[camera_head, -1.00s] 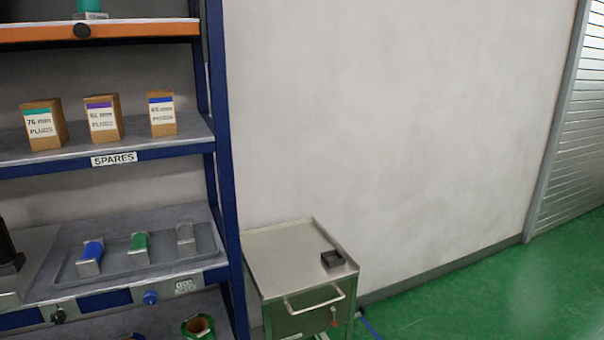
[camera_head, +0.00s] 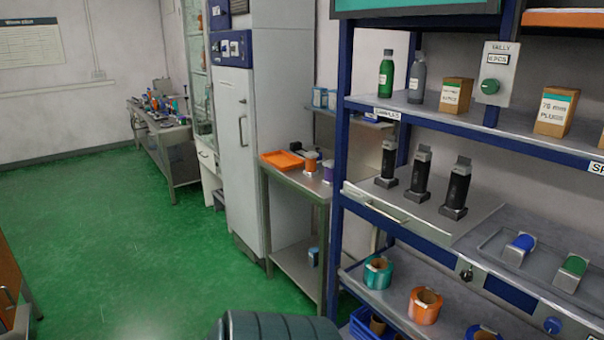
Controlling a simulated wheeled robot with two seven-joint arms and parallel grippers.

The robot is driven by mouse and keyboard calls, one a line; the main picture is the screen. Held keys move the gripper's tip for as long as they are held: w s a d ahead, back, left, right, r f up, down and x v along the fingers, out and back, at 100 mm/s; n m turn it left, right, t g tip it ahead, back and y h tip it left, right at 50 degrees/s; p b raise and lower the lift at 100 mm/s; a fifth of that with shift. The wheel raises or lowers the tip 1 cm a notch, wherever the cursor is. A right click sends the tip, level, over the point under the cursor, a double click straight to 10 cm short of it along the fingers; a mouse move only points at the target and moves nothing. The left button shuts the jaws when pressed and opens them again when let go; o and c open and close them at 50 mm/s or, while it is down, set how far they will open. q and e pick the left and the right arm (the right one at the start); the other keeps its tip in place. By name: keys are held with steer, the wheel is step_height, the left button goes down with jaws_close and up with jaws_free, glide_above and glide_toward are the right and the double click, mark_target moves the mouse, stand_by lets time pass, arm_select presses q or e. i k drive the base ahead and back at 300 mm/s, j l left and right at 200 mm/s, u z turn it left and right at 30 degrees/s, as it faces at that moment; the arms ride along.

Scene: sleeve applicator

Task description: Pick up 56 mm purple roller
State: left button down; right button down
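No roller that I can clearly tell as a 56 mm purple one shows. A small purple cylindrical thing (camera_head: 328,171) stands on the steel side table beside an orange one (camera_head: 310,162); they are too small to tell what they are. A blue roller (camera_head: 519,248) and a green roller (camera_head: 571,271) lie in the grey tray (camera_head: 490,243) on the blue rack at right. Neither of my grippers is in view.
Three black upright tools (camera_head: 421,178) stand on the rack's middle shelf. Film rolls (camera_head: 425,304) sit on the lower shelf. An orange tray (camera_head: 283,160) lies on the steel table (camera_head: 300,183). A dark ribbed rounded thing (camera_head: 270,325) is at bottom. Green floor (camera_head: 130,240) is open at left.

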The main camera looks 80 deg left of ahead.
mark_target(327, 181)
steer(key=u, duration=2.4)
steer(key=i+j+z, duration=0.1)
steer(key=z, duration=0.5)
steer(key=i+j+z, duration=0.2)
steer(key=j+z, duration=0.2)
steer(key=j, duration=0.15)
steer(key=i+j+z, duration=0.2)
steer(key=i+j, duration=0.1)
steer(key=j, duration=0.3)
steer(key=i+j+z, duration=0.1)
steer(key=j, duration=0.3)
steer(key=i+j, duration=0.15)
steer(key=j, duration=0.25)
steer(key=i+j, duration=0.1)
steer(key=j, duration=0.35)
steer(key=i+j+z, duration=0.1)
steer(key=j, duration=0.3)
